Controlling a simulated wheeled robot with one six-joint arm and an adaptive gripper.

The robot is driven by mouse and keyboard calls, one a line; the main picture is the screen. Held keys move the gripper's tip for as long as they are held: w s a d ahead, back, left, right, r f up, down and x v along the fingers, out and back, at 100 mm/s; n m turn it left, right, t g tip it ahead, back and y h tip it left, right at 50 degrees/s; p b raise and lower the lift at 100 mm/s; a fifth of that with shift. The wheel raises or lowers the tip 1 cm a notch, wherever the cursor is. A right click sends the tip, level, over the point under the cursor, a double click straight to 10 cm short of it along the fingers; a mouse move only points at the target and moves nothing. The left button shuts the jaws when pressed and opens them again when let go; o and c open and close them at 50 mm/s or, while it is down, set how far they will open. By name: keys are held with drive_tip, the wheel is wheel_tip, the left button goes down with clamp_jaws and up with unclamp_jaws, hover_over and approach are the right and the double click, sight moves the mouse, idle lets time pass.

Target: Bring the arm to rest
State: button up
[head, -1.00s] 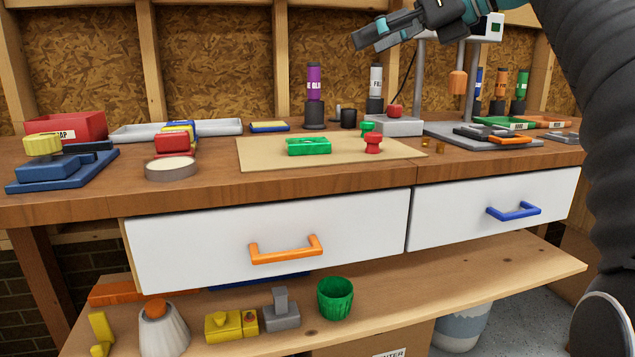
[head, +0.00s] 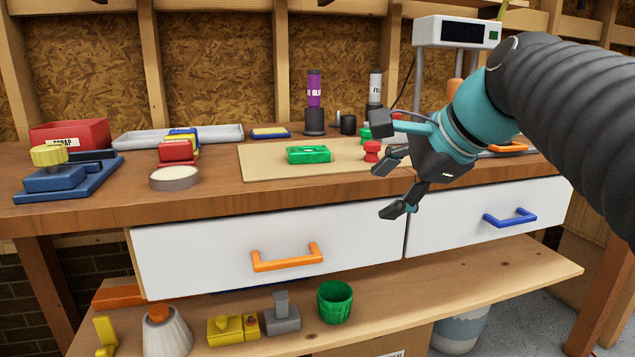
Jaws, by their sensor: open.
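My gripper (head: 384,165) is in the head view, right of the middle. Its fingers are spread open with nothing between them, and they point left. It hangs in front of the bench's front edge and hides part of the bench top and of the gap between the two drawers. My arm reaches in from the right side of the picture. A red part (head: 372,151) on the tan mat (head: 262,165) shows just behind the fingers; I cannot tell how far apart they are in depth.
The workbench (head: 100,202) holds a green block (head: 308,154), a red scrap bin (head: 68,133), a blue vise-like tool (head: 66,178) and a round dish (head: 175,179). Both drawers, with orange (head: 287,258) and blue (head: 510,217) handles, are shut. A lower shelf (head: 455,290) carries several parts and a green cup (head: 335,302).

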drive_tip(key=s+d+f+n+h, duration=0.1)
drive_tip(key=s+f+n, duration=0.4)
drive_tip(key=f, duration=0.3)
drive_tip(key=s+d+f+n+g+h+p, duration=0.1)
drive_tip(key=s+d+f+n+h, duration=0.1)
drive_tip(key=s+f+n, duration=0.3)
drive_tip(key=s+d+f+n+h, duration=0.2)
drive_tip(key=s+f+n, duration=0.3)
drive_tip(key=f, duration=0.5)
drive_tip(key=shift+d+f+p, duration=0.25)
drive_tip(key=shift+f+p, duration=0.1)
drive_tip(key=shift+f, duration=0.05)
